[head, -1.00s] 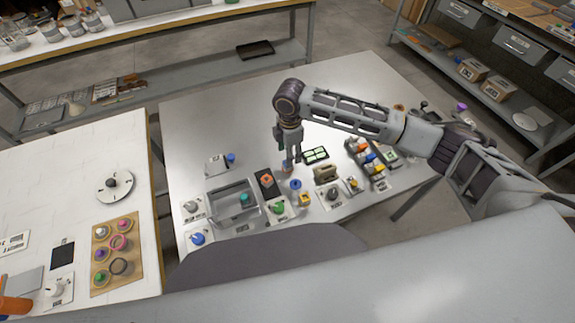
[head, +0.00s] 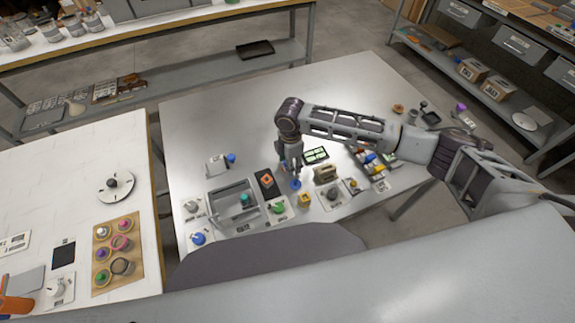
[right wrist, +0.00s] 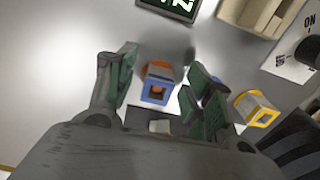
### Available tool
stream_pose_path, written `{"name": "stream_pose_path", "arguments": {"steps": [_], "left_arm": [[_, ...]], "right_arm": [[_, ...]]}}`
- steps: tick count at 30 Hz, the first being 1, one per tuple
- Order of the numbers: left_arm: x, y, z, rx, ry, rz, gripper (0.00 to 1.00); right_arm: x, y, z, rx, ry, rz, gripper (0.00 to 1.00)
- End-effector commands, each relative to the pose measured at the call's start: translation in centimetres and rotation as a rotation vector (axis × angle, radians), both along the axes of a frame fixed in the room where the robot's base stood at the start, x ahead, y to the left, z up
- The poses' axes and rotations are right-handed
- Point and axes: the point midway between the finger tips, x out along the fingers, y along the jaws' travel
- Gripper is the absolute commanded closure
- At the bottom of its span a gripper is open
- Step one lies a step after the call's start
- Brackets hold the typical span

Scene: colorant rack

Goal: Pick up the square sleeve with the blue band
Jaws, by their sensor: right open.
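The square sleeve with the blue band (right wrist: 156,91) stands on the grey table in the right wrist view. It has an orange part at its far side and a square opening facing the camera. My right gripper (head: 292,168) is open and low over the table; in the right wrist view its two green-padded fingers stand on either side of the sleeve, with gaps visible. In the head view the gripper largely covers that spot. My left gripper is not in view.
A green-lit display (head: 315,155), a beige block (head: 325,173) and a dial plate (head: 332,195) stand close to the right. A grey tray (head: 232,205) and a dark plate with an orange piece (head: 267,183) are to the left. The table's far part is clear.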

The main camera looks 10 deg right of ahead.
Motion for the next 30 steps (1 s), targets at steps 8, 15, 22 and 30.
{"name": "stream_pose_path", "arguments": {"steps": [8,15,22,30], "left_arm": [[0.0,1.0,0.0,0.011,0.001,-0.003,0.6],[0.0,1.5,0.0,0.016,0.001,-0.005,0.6],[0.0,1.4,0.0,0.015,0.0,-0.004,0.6],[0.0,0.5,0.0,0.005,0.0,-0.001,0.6]], "right_arm": [[0.0,0.0,0.0,0.0,0.0,0.0,0.48],[0.0,0.0,0.0,0.0,0.0,0.0,0.58],[0.0,0.0,0.0,0.0,0.0,0.0,0.87],[0.0,0.0,0.0,0.0,0.0,0.0,0.87]]}}
